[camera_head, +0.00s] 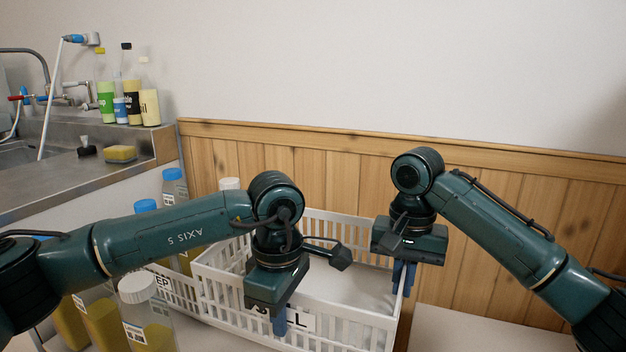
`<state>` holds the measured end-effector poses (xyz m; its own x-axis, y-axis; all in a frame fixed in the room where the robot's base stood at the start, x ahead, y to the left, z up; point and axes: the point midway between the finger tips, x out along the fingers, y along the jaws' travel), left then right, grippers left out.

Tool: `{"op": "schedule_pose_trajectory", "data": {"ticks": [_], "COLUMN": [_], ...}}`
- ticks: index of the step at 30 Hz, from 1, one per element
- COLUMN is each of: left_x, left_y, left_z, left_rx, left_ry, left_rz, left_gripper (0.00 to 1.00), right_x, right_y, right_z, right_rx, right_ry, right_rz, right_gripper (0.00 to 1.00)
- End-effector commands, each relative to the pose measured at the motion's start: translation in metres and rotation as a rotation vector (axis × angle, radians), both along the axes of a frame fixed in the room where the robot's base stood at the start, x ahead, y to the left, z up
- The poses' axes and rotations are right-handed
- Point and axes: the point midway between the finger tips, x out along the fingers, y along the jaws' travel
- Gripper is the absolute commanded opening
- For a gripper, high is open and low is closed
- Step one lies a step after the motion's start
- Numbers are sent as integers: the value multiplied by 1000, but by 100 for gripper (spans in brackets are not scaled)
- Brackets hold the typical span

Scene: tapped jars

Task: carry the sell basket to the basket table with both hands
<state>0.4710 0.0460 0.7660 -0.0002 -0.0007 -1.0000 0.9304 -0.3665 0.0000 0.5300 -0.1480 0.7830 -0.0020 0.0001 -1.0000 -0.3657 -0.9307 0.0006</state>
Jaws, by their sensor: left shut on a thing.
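The sell basket (350,328) is white with slatted walls and stands in the lower middle of the head view. Its front label is partly hidden behind my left gripper, with the end of "SELL" showing. The visible part of its inside looks empty. My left gripper (280,322) points down at the front wall and is shut on it. My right gripper (403,277) points down at the right wall, towards the back corner. Its blue fingers overlap the rim, but whether they are closed on it is unclear. The basket table cannot be made out for certain.
Jars with yellowish contents, one white-lidded (148,315), stand at the lower left. A metal sink counter (60,190) with bottles and a sponge (120,154) is behind. Wood panelling (330,180) closes the back.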

Motion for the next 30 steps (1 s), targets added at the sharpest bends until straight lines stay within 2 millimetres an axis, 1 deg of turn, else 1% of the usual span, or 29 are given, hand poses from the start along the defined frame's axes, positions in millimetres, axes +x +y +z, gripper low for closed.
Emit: {"op": "schedule_pose_trajectory", "data": {"ticks": [1, 8, 21, 25, 30], "left_x": [0, -2, -31, -36, -37], "left_y": [1, 2, 2, 2, 2], "left_z": [1, -3, -42, -49, -52], "left_rx": [3, 3, 4, 3, 4], "left_ry": [-1, -1, -1, -1, -4], "left_rz": [2, 2, 1, 2, 4], "left_gripper": [0, 0, 0, 0, 0], "right_x": [0, -2, -31, -37, -38], "right_y": [-3, -3, -3, -3, -3], "right_z": [0, -4, -44, -51, -54], "right_rx": [-5, -6, -7, -8, -8], "right_ry": [1, 2, 3, 2, 1], "right_rz": [-6, -5, -5, -6, -7], "right_gripper": [0, 0, 0, 0, 0]}}
